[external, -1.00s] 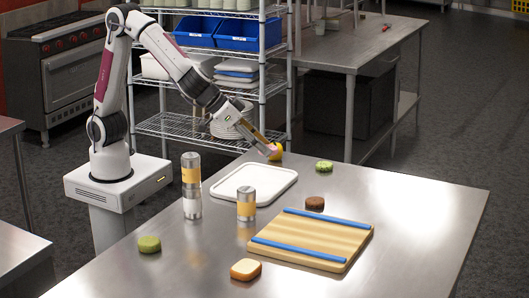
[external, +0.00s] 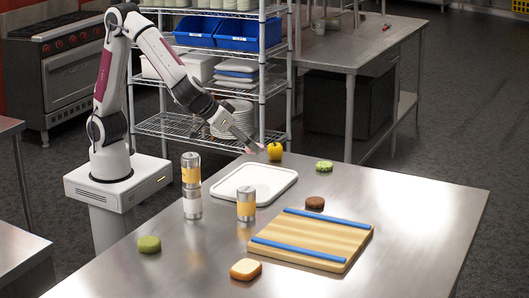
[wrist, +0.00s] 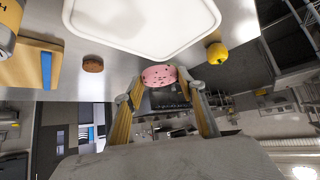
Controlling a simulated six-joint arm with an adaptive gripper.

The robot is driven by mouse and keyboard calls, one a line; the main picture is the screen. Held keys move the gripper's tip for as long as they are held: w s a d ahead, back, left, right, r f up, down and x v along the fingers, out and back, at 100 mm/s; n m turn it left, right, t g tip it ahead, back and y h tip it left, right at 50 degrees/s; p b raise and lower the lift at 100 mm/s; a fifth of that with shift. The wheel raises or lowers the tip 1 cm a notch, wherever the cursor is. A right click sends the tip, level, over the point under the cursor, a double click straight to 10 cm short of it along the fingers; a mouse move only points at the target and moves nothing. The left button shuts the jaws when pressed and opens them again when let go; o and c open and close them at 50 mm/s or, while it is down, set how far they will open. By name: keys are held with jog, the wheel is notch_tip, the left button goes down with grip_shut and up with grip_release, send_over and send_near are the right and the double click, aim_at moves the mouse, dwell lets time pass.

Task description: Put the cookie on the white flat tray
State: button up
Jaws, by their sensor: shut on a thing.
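My gripper (external: 252,148) is shut on a round pink cookie with dark bits (wrist: 159,77), which shows between the two fingertips in the wrist view. In the external view the cookie is a small pink patch at the fingertips, above the table's far edge. The white flat tray (external: 254,184) lies empty on the table, nearer the camera than my gripper. It fills the top of the wrist view (wrist: 145,25). The cookie is apart from the tray.
A yellow fruit or pepper (external: 275,151) stands right of my gripper. Two shakers (external: 191,187) (external: 246,205) stand by the tray. A wooden board with blue strips (external: 313,238), a brown round item (external: 315,204), green round items (external: 149,244) (external: 324,166) and a bread-like piece (external: 246,269) lie around.

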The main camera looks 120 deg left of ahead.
jog(key=shift+f, duration=0.1)
send_near(259, 181)
jog(key=shift+w+a, duration=1.1)
jog(key=shift+a, duration=0.3)
jog(key=shift+f, duration=1.9)
jog(key=shift+f, duration=0.1)
jog(key=o, duration=1)
jog(key=shift+c, duration=0.2)
